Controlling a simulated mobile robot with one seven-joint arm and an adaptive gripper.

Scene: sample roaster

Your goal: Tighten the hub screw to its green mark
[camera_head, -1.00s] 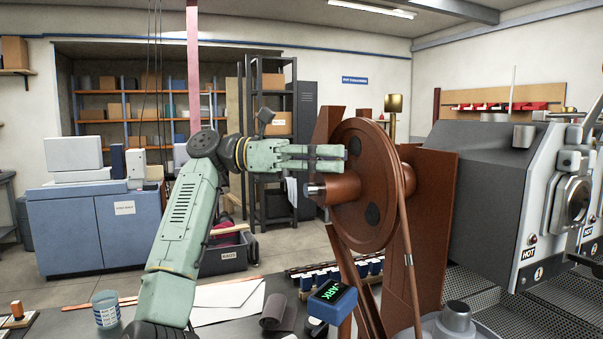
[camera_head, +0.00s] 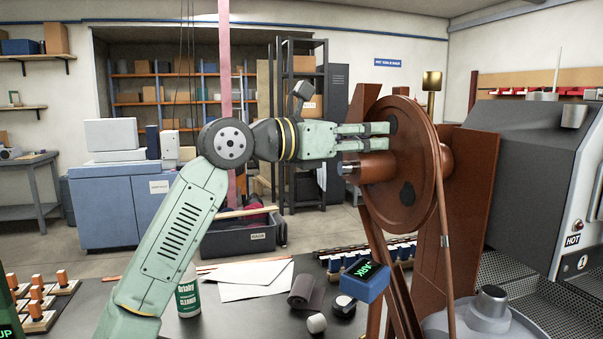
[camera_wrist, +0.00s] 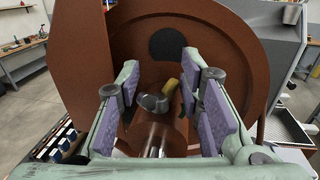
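The large brown wheel (camera_head: 408,205) stands upright in its brown frame. Its hub (camera_head: 375,167) sticks out to the left and ends in a shiny metal shaft. In the wrist view the hub (camera_wrist: 152,132) shows low between the fingers. A grey metal piece with a knob-like end (camera_wrist: 150,101), apparently the hub screw, sits on top of the hub, with a yellow piece (camera_wrist: 171,88) beside it. My gripper (camera_head: 385,136) is open, its fingers just above the hub near the wheel face. In the wrist view its purple pads stand wide apart, with the grey piece between them, apparently untouched.
A small blue display box (camera_head: 365,282) with green lettering is below the wheel. A dark grey machine (camera_head: 530,165) marked HOT stands at the right.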

